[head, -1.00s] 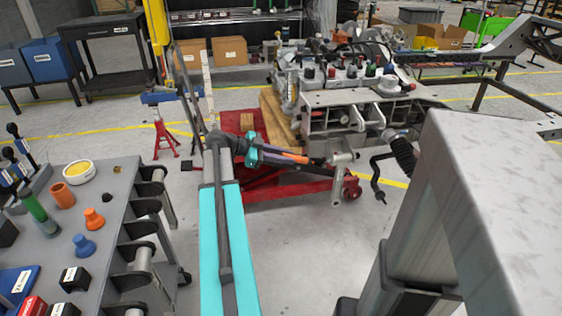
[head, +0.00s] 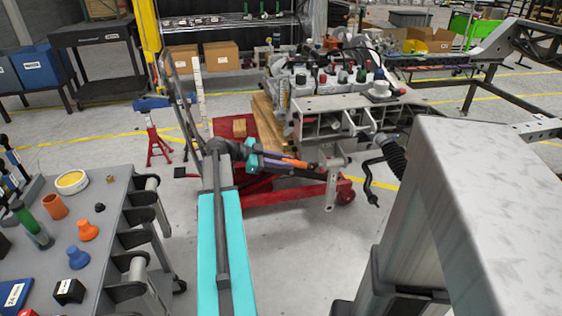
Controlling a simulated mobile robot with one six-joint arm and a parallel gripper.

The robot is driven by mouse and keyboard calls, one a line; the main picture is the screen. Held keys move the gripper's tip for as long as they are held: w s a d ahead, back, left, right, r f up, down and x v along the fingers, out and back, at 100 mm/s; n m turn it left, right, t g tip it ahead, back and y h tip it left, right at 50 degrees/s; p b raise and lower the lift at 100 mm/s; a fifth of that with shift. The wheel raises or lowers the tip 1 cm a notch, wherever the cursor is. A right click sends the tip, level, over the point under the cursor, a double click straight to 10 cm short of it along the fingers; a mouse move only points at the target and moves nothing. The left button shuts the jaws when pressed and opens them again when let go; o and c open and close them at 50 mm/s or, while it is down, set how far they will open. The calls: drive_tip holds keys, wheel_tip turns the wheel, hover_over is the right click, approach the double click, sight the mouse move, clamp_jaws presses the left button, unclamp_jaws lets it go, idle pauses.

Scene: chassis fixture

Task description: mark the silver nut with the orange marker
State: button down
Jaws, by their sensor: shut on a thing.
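The orange marker (head: 298,163) shows as a short orange strip at the end of my arm, in the middle of the head view. My gripper (head: 287,161) is shut on it, small and partly hidden behind the teal and grey wrist. The marker lies nearly level, pointing right toward the grey suspension part (head: 334,165) below the chassis fixture (head: 345,103). I cannot tell whether its tip touches anything. I cannot pick out the silver nut at this size.
A red floor jack (head: 300,190) lies under the fixture, with a black coiled spring (head: 391,155) to the right. A grey cart (head: 118,215) with coloured parts stands at left. A large grey beam (head: 490,200) fills the right foreground.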

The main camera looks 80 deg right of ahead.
drive_tip(key=shift+s+d, duration=0.25)
drive_tip(key=shift+s, duration=0.35)
drive_tip(key=shift+b, duration=0.7)
idle(1.0)
drive_tip(key=shift+s+d, duration=0.3)
drive_tip(key=shift+s, duration=0.25)
idle(1.1)
drive_tip(key=shift+w+d+b, duration=0.2)
drive_tip(key=shift+d+b, duration=0.25)
drive_tip(key=shift+b, duration=0.15)
idle(0.4)
drive_tip(key=shift+s+a+b, duration=0.35)
drive_tip(key=shift+a+b, duration=0.05)
drive_tip(key=shift+a, duration=0.05)
idle(1.0)
drive_tip(key=shift+w, duration=0.15)
drive_tip(key=shift+w+a+b, duration=0.35)
drive_tip(key=shift+w+a, duration=0.1)
drive_tip(key=shift+w, duration=0.45)
drive_tip(key=shift+w+a+b, duration=0.3)
drive_tip(key=shift+w+a, duration=0.1)
drive_tip(key=shift+w, duration=0.45)
drive_tip(key=shift+w+a+b, duration=0.35)
drive_tip(key=shift+w+a, duration=0.1)
drive_tip(key=shift+w, duration=0.45)
